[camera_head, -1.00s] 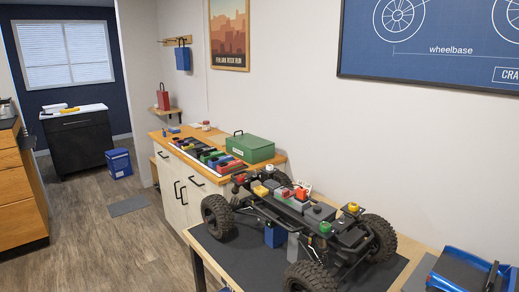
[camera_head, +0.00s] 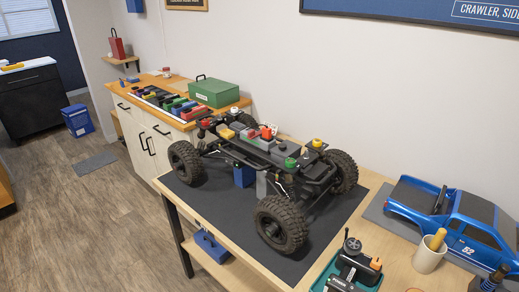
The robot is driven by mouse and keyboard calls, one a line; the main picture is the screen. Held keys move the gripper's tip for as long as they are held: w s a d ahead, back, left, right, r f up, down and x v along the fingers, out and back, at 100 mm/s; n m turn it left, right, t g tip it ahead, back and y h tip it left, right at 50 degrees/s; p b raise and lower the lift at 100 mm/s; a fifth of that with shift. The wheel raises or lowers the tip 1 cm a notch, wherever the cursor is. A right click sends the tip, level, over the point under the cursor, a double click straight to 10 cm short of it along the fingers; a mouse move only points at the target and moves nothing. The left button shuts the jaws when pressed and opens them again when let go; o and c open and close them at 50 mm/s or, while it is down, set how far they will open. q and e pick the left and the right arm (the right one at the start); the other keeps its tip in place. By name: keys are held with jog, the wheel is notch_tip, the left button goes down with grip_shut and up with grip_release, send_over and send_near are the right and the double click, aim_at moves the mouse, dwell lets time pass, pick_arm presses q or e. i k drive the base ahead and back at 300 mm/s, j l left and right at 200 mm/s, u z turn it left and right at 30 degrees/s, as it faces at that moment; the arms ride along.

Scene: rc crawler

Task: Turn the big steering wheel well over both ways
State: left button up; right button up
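A black handheld unit (camera_head: 358,267) with a small orange part lies in a teal tray (camera_head: 322,285) at the bottom edge of the view. A dark round wheel-like part (camera_head: 352,246) stands at its top end; it is small, and I cannot tell for certain that it is the steering wheel. The crawler chassis (camera_head: 262,152) stands on a dark mat, with its near tyre (camera_head: 280,224) and left tyre (camera_head: 185,162) in plain sight. Neither of my grippers is in view.
A blue truck body (camera_head: 465,221) lies on the bench at the right, beside a cream cup (camera_head: 428,256) holding a yellow-handled tool. A green box (camera_head: 214,92) and several coloured items sit on the cabinet behind. The dark mat (camera_head: 225,210) has bare room at its front left.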

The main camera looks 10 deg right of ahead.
aim_at(352, 245)
jog(key=z, duration=1.1)
